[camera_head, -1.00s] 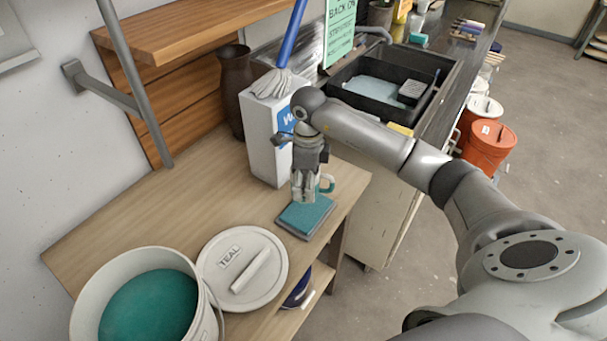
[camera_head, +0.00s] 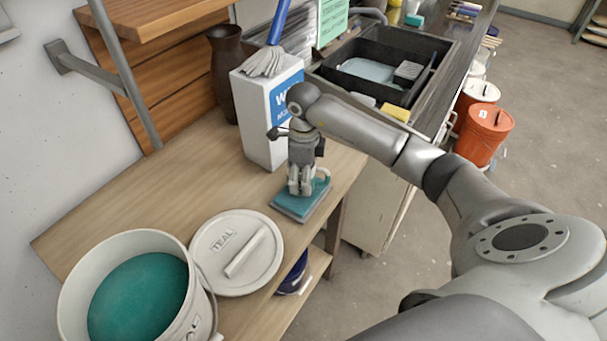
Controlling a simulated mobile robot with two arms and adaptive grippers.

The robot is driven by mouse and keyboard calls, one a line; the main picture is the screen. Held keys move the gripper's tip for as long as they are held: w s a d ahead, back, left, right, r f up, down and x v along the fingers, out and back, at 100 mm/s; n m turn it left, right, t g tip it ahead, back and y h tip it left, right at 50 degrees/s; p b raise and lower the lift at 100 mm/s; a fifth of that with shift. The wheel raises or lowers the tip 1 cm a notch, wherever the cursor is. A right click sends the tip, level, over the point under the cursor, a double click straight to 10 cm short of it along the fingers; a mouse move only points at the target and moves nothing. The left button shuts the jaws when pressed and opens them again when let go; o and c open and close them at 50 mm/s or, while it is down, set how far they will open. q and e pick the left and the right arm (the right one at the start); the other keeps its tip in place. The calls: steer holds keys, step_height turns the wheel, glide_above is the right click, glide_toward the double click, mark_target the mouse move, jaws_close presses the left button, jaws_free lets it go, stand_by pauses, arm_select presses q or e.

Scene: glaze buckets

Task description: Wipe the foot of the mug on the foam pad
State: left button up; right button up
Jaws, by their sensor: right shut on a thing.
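My right gripper (camera_head: 300,190) points down over the foam pad and is shut on the mug (camera_head: 321,184). The mug is mostly hidden behind the fingers; a bit of teal body and its pale handle show on the right side. The teal foam pad (camera_head: 290,207) lies flat near the right edge of the wooden table, directly under the gripper. The mug is at or just above the pad; I cannot tell whether its foot touches. My left gripper is out of view.
A bucket of teal glaze (camera_head: 70,312) stands at the front left, with its lid (camera_head: 213,272) lying beside it. A white box (camera_head: 258,135) and a dark vase (camera_head: 226,75) stand behind the pad. A black sink (camera_head: 440,75) is beyond. The table's left middle is clear.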

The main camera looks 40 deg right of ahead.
steer(key=shift+f+b, duration=0.5)
steer(key=shift+f, duration=0.1)
stand_by(0.3)
steer(key=shift+r, duration=0.1)
steer(key=shift+s+a, duration=0.15)
steer(key=shift+a, duration=0.3)
steer(key=shift+s+a+p, duration=0.15)
steer(key=shift+s+a, duration=0.1)
steer(key=shift+a, duration=0.35)
steer(key=shift+s+a+p, duration=0.15)
steer(key=shift+s+a, duration=0.1)
steer(key=shift+a, duration=0.3)
